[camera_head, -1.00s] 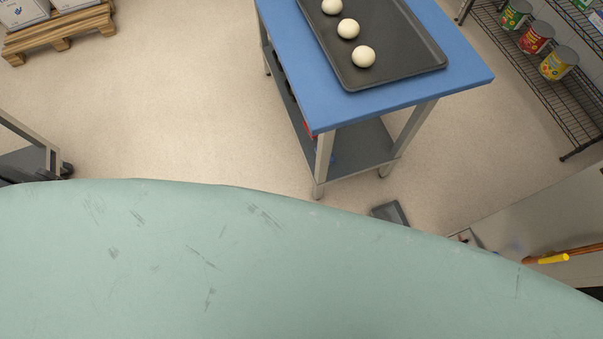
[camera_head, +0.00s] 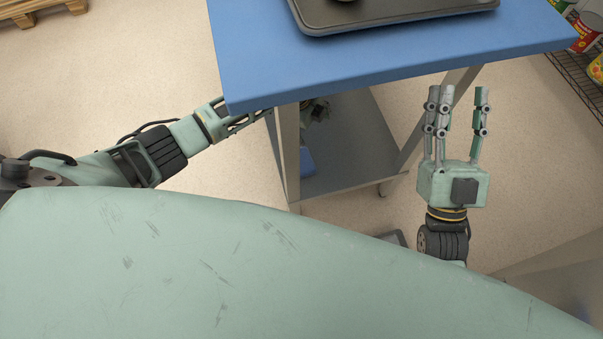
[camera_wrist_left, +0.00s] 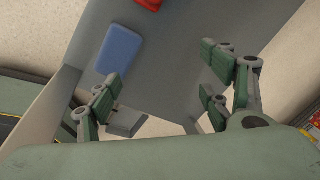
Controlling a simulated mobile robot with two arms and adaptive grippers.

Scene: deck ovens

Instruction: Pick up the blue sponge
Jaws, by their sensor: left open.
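The blue sponge (camera_wrist_left: 118,50) lies flat on the grey lower shelf (camera_wrist_left: 180,35) of the table in the left wrist view. A small blue patch (camera_head: 307,158) on that shelf in the head view seems to be it, partly hidden by a table leg. My left gripper (camera_wrist_left: 165,85) is open and empty, with the sponge beyond its fingers and toward the left one. In the head view my left gripper (camera_head: 317,110) reaches under the tabletop and is mostly hidden. My right gripper (camera_head: 461,92) is open and empty, fingers up, at the table's right front.
The blue tabletop (camera_head: 400,60) overhangs the shelf, and its front leg (camera_head: 288,150) stands close to my left gripper. A dark tray (camera_head: 400,12) sits on top. A red object (camera_wrist_left: 148,4) lies past the sponge. A wire rack with cans (camera_head: 585,35) stands at the right.

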